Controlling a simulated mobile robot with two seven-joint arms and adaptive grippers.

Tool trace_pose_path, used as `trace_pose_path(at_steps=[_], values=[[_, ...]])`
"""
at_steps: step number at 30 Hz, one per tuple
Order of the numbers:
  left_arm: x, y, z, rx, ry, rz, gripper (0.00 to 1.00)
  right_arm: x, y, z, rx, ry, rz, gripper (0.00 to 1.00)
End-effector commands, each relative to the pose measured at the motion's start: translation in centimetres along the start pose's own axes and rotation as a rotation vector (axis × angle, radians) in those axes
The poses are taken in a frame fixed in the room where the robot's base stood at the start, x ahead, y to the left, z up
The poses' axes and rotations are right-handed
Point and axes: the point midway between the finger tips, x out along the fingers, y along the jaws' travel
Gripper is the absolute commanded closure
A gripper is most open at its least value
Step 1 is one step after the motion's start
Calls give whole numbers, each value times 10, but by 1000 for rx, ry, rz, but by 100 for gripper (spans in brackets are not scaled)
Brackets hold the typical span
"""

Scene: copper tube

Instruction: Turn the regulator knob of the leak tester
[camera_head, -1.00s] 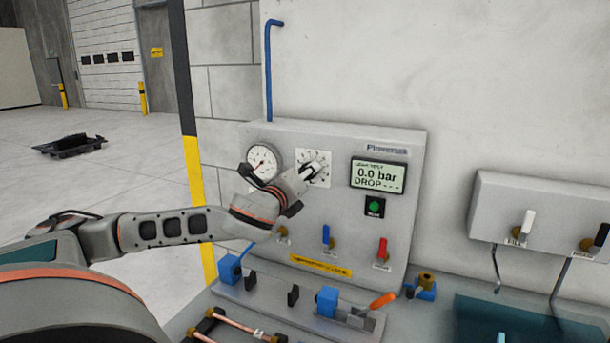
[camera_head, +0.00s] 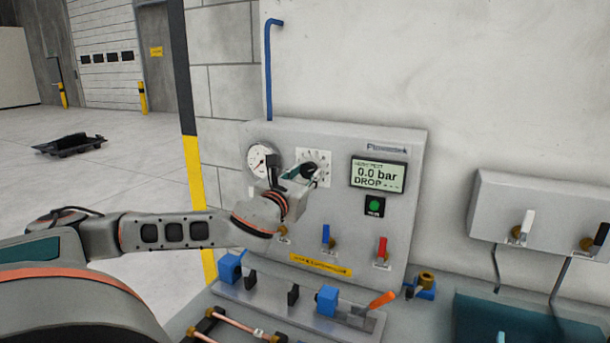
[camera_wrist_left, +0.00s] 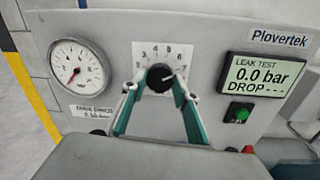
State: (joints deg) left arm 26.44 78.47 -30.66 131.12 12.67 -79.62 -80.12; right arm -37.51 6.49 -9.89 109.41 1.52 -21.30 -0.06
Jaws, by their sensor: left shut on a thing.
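The leak tester (camera_head: 345,143) is a grey panel on the bench against the wall. Its regulator knob (camera_wrist_left: 160,78) is black and round, on a white numbered dial plate (camera_wrist_left: 145,51). My left gripper (camera_head: 309,175) is at the dial, and in the left wrist view its two teal-lined fingers (camera_wrist_left: 159,88) stand on either side of the knob, shut on it. The knob's pale pointer mark faces right. The round gauge (camera_wrist_left: 77,68) is left of the dial. The display (camera_wrist_left: 263,77) reads 0.0 bar and DROP with dashes. My right gripper is not in view.
Below the dial are a green button (camera_head: 374,206), a blue lever valve (camera_head: 327,238) and a red lever valve (camera_head: 382,251). A fixture with blue blocks (camera_head: 327,300) and an orange-handled clamp (camera_head: 381,300) stands on the bench in front. Copper tube (camera_head: 240,325) lies at the front left.

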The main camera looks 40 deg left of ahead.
Motion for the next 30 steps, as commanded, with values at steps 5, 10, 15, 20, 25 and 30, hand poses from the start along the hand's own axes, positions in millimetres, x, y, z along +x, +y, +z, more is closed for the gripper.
trace_pose_path(at_steps=[5,10,15,20,25,30], values=[[0,0,0,105,-7,0,92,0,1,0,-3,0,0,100],[0,1,0,170,-11,-1,92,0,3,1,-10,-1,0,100],[0,1,0,202,-14,-1,92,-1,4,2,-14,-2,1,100],[0,1,0,210,-15,-1,92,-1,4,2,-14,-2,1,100],[0,1,0,210,-15,-1,92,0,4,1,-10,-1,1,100],[0,1,0,210,-15,-1,60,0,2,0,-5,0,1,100]])
